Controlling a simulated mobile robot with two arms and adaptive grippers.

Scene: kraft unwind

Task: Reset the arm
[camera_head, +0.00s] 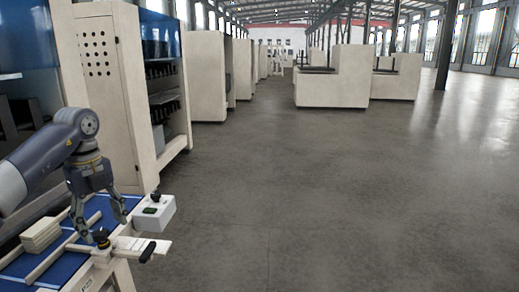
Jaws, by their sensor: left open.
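My left arm comes in from the left edge. My left gripper (103,228) points down over the near end of a blue conveyor table (62,268). Its two fingers are spread apart and I see nothing held between them. The fingertips are close to a black knob on the table's side bracket; I cannot tell if they touch it. My right gripper is not in view.
Tall beige cabinets (118,98) line the left. Grey floor (320,200) is free to the right; beige machines (333,88) stand farther back.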

